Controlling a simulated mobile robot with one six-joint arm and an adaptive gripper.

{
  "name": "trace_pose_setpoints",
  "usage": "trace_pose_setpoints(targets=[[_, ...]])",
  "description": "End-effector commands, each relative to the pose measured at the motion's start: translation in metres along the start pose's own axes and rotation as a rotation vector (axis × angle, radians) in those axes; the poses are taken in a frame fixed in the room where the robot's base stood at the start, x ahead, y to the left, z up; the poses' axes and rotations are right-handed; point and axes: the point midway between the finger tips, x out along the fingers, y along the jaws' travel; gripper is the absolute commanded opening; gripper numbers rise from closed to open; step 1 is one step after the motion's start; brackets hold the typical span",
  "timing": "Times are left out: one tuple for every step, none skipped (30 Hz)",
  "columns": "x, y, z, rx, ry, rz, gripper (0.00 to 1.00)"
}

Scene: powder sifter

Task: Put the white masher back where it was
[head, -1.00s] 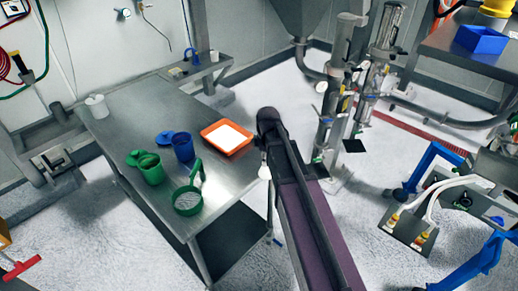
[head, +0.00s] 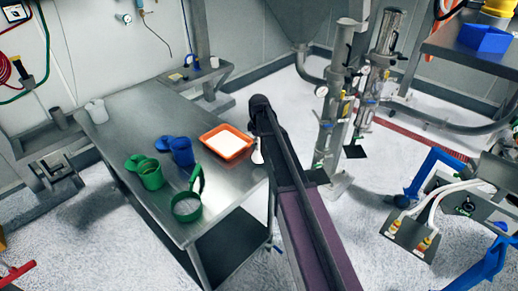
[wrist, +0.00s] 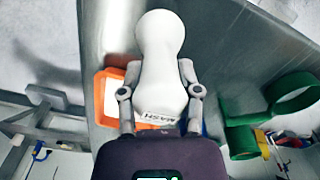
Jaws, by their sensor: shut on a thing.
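The white masher (wrist: 160,65) fills the middle of the wrist view, with a rounded end at the top and the letters "MASH" on its lower part. My gripper (wrist: 160,95) is shut on it, one finger on each side. In the head view the masher (head: 258,155) shows as a small white shape below the end of my arm. It appears beside the table's right edge, right of the orange tray. My fingers are hard to make out there.
The steel table (head: 140,115) bears an orange tray (head: 205,139) with white contents, a green sieve (head: 187,209), a green jug (head: 151,176), a blue jug (head: 182,152) and a white jug (head: 97,112). Bare tabletop lies behind the jugs. Pipework (head: 335,110) stands to the right.

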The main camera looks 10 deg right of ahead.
Motion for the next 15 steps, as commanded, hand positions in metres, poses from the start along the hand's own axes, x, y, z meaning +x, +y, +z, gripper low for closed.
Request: trace_pose_setpoints(targets=[[0.000,0.000,0.000,0.000,0.000,0.000,0.00],[0.000,0.000,0.000,0.000,0.000,0.000,0.00],[0.000,0.000,0.000,0.000,0.000,0.000,0.00],[0.000,0.000,0.000,0.000,0.000,0.000,0.00],[0.000,0.000,0.000,0.000,0.000,0.000,0.00],[0.000,0.000,0.000,0.000,0.000,0.000,0.00],[0.000,0.001,-0.001,0.000,0.000,0.000,0.00],[0.000,0.002,-0.001,0.000,0.000,0.000,0.00],[0.000,0.004,-0.002,0.000,0.000,0.000,0.00],[0.001,0.006,-0.004,0.000,0.000,0.000,0.00],[0.001,0.008,-0.005,0.000,0.000,0.000,0.00],[0.002,0.012,-0.008,0.000,0.000,0.000,0.00],[0.003,0.015,-0.009,0.000,0.000,0.000,0.00],[0.007,0.012,-0.008,0.000,0.000,0.000,0.00],[0.011,0.011,-0.007,0.000,0.000,0.000,0.00]])
